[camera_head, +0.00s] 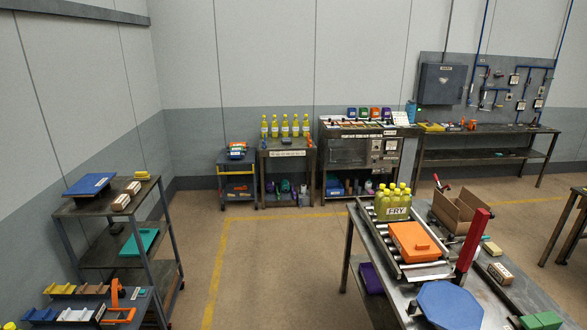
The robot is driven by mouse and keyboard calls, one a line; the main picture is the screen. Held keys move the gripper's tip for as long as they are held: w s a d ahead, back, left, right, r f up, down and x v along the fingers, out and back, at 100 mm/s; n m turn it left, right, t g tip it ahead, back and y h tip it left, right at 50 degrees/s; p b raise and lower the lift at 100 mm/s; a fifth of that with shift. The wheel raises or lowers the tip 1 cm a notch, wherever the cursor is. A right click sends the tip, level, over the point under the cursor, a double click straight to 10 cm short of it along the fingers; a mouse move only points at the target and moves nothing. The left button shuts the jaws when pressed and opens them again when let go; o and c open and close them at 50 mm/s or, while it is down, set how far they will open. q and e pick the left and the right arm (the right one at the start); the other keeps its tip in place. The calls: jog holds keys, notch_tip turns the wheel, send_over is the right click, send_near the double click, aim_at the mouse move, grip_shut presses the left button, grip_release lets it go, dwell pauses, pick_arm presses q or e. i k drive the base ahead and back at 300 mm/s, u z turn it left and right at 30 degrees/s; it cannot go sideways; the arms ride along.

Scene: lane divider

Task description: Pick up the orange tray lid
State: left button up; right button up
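The orange tray lid (417,243) appears as a flat orange piece with a small raised handle on top. It rests on the roller track of the metal table (403,303) at the right front, just in front of several yellow bottles (393,203) with a label reading "FRY". Whether a tray sits under it is too small to tell. Neither of my grippers shows in the head view.
A red upright post (473,240) stands right of the lid, and an open cardboard box (458,212) lies behind it. A blue octagonal piece (446,306) is at the table's front. A shelf cart (107,206) stands left; the floor between (268,262) is clear.

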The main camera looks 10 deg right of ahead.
aim_at(414, 237)
jog(key=z, duration=0.6)
jog(key=i, duration=1.95)
jog(key=z, duration=0.7)
